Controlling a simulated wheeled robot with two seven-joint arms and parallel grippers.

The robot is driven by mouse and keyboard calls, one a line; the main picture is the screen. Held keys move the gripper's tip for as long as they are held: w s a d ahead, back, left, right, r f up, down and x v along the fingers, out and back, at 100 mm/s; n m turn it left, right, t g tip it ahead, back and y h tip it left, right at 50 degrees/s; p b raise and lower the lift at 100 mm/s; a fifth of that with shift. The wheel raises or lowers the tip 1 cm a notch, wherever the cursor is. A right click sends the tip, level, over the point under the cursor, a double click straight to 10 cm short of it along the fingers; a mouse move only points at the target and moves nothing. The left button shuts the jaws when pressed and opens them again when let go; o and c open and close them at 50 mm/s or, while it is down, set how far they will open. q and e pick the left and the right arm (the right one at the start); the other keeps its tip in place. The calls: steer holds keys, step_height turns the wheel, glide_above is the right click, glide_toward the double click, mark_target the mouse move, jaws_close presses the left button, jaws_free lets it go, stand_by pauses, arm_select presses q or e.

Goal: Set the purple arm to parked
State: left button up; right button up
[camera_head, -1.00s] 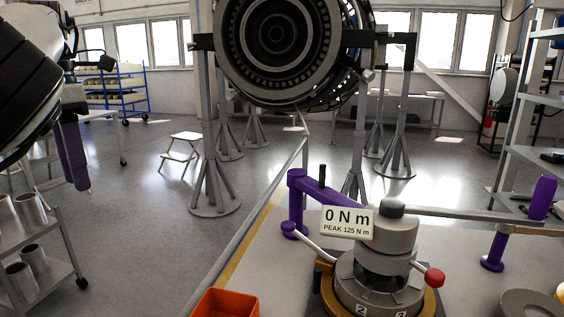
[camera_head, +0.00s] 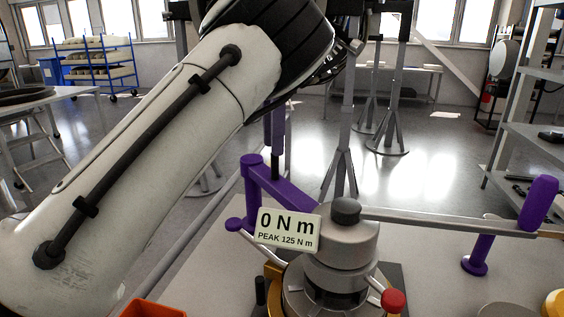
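The purple arm (camera_head: 285,192) reaches out left from the grey torque unit (camera_head: 345,245) on the bench. Its outer end has an upright purple post with a round foot. A sign (camera_head: 287,230) on the unit reads 0 N m, peak 125 N m. My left gripper (camera_head: 275,170) points down, with purple, narrow fingers just above or at the purple arm near its outer end. The arm's black upright peg is hidden there. Contact and finger gap cannot be told. My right gripper is out of view.
A long grey bar (camera_head: 445,219) runs right from the unit to a purple handle (camera_head: 538,203). A red knob (camera_head: 393,300) sits in front. An orange bin (camera_head: 150,309) is at the bench's near left. My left arm hides much of the left side and engine.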

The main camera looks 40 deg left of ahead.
mark_target(275, 179)
arm_select(q)
step_height(275, 179, down, 6)
steer(key=shift+w, duration=0.1)
jaws_close()
